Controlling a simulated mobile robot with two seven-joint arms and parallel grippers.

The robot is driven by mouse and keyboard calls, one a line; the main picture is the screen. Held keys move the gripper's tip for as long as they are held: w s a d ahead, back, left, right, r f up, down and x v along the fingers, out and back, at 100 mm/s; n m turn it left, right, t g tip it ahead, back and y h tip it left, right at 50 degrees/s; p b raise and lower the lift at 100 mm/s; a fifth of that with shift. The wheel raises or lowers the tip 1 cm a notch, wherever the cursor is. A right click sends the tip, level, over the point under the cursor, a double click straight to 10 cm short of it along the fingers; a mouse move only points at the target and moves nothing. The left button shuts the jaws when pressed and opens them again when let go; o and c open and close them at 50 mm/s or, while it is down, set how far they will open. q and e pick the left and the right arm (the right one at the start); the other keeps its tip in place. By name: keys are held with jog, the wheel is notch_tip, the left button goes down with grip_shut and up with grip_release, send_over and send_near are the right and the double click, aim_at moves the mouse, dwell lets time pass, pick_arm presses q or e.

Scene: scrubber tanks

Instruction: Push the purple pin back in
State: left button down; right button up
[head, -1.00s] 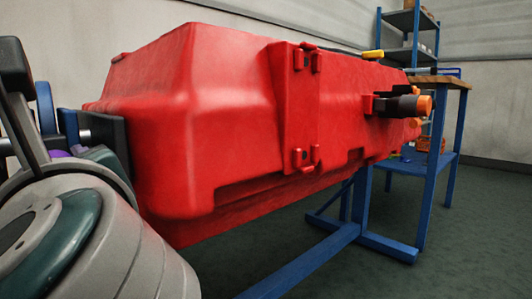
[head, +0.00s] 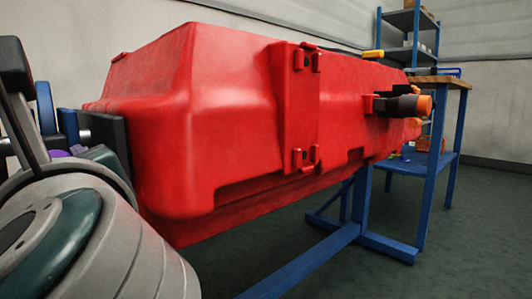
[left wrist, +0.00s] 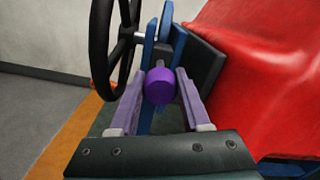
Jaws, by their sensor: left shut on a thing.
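The purple pin (left wrist: 159,86) has a round, knob-like head and sits against a blue upright bracket (left wrist: 165,52) in the left wrist view. My left gripper (left wrist: 161,78) has one light-purple finger on each side of the pin's head and is shut on it. How far the pin's shaft goes into the bracket is hidden behind its head. In the head view a small patch of purple (head: 58,153) shows at the far left, mostly covered by my left arm. My right gripper is in neither view.
A large red tank (head: 230,120) fills the middle, close to my left arm. A dark plate (left wrist: 200,62) and a black wheel (left wrist: 98,45) flank the bracket. A black fitting with an orange end (head: 405,104) sticks out from the tank. A blue-legged table (head: 432,170) stands behind right.

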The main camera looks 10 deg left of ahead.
pick_arm(q)
jog(key=shift+a, duration=0.1)
jog(key=x, duration=0.4)
jog(key=shift+w+f, duration=0.1)
jog(key=c, duration=0.7)
grip_release()
jog(key=shift+c, duration=0.2)
jog(key=o, duration=0.4)
jog(key=shift+w+a, duration=0.1)
